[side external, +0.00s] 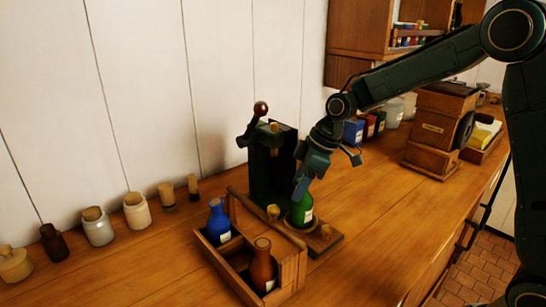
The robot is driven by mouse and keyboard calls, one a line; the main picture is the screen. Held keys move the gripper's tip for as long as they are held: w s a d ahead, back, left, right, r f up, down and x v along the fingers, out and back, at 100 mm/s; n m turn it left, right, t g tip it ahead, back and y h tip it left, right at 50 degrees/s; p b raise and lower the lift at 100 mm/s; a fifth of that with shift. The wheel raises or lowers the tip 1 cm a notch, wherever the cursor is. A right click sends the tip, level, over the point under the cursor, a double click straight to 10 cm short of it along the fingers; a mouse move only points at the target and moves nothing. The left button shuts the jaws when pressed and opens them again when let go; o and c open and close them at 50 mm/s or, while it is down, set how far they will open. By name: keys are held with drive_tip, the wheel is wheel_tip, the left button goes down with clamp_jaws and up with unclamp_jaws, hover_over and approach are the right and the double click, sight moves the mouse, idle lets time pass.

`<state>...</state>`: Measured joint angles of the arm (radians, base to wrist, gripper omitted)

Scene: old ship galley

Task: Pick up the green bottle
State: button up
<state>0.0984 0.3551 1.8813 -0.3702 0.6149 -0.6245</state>
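The green bottle (302,213) with a pale label stands upright on the wooden base of a dark hand-lever device (268,180). My gripper (302,187) points down right at the bottle's top and covers its neck. Its fingers overlap the neck in this view, so I cannot tell whether they are open around it or shut on it.
A wooden carrier (293,275) holds a blue bottle (218,222) and a brown bottle (262,268) just in front. Corks stand by the green bottle. Several jars (137,211) line the wall at left. A wooden box (440,125) stands behind, right. The front right counter is clear.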

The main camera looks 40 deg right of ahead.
clamp_jaws()
wheel_tip(320, 180, up, 20)
idle(1.0)
idle(0.5)
